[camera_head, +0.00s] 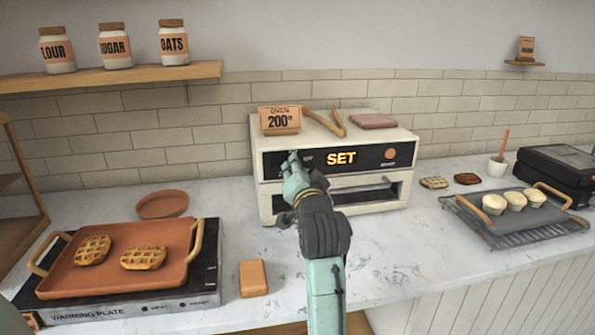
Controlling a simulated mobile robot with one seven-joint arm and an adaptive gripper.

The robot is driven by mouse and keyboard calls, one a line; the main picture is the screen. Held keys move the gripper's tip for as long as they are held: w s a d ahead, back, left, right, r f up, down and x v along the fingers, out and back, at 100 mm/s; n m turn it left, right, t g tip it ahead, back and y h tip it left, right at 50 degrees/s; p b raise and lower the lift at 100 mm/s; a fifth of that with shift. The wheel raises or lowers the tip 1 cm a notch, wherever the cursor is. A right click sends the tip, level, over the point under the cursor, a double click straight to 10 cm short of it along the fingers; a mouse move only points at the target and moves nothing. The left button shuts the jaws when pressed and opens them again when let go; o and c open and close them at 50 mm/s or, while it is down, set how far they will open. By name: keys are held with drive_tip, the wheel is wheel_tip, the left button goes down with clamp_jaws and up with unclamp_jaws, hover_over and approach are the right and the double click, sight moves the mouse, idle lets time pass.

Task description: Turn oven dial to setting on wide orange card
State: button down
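The oven (262,196) is a cream box on the counter, with a black front panel (370,157) that shows "SET" in lit orange letters. A wide orange card (280,115) reading "OVEN 200°" stands on top of it at the left. My gripper (291,162) is in front of the panel's left part, its fingertips close to or touching the panel. I cannot tell whether the fingers are open or shut. No dial is clearly visible; my gripper covers the left of the panel. A small round orange part (390,153) is at the panel's right.
Tongs (325,122) and a flat brown item (373,121) lie on the oven. A warming plate (130,307) with an orange tray (75,283) of waffles is at left. A rack (490,236) with muffins is at right. An orange block (253,278) lies in front.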

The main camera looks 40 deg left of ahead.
drive_tip(key=c, duration=1.3)
unclamp_jaws()
drive_tip(key=shift+d, duration=0.1)
drive_tip(key=v, duration=1.2)
